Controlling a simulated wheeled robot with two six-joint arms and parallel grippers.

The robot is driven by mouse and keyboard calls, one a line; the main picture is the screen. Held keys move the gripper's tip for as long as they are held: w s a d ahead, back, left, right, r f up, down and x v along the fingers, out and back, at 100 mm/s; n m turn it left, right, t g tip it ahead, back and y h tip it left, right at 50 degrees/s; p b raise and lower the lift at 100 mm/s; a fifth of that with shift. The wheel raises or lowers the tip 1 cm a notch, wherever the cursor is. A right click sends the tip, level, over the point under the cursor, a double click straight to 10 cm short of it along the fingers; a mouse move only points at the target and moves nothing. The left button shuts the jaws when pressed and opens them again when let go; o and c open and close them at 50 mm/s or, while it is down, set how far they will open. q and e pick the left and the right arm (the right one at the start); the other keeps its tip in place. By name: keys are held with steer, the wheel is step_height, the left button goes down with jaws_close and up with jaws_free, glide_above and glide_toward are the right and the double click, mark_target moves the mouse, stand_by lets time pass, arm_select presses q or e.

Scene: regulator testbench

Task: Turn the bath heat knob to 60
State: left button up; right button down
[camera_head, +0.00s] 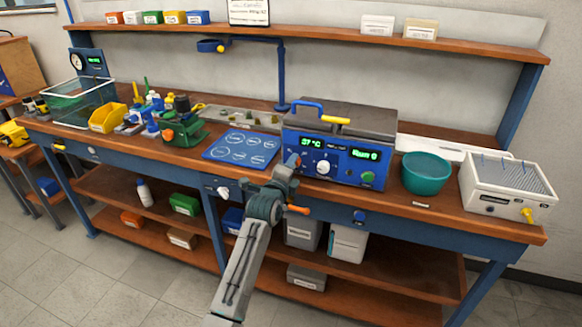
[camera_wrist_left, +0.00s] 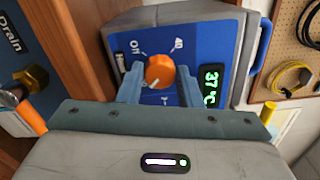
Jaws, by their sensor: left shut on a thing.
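The water bath (camera_head: 340,140) stands on the bench with a blue front panel and a green display reading 37 °C (camera_head: 312,143). In the left wrist view, an orange knob (camera_wrist_left: 159,69) sits on this panel, with "Off" and "40" printed around it and the green display (camera_wrist_left: 211,85) to its right. My left gripper (camera_wrist_left: 159,88) has one finger on each side of the knob and is shut on it. In the head view my left gripper (camera_head: 291,164) is at the panel's left part and mostly hides the knob. My right gripper is out of view.
A white knob (camera_head: 323,168) and a green button (camera_head: 368,178) are on the bath panel. A teal bowl (camera_head: 426,173) and a white block device (camera_head: 508,187) stand to the right. A blue mat (camera_head: 241,148) with circles lies to the left. A drain valve (camera_wrist_left: 33,78) shows in the wrist view.

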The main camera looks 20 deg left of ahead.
arm_select(q)
steer(key=o, duration=1)
steer(key=shift+s, duration=0.1)
steer(key=s+b, duration=0.1)
steer(key=s, duration=0.9)
steer(key=shift+s+a+b, duration=0.2)
steer(key=shift+s+b, duration=0.05)
steer(key=shift+b, duration=0.15)
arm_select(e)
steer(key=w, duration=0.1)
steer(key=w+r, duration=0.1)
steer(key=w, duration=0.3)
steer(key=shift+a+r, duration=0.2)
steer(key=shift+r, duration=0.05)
arm_select(q)
steer(key=shift+f, duration=0.15)
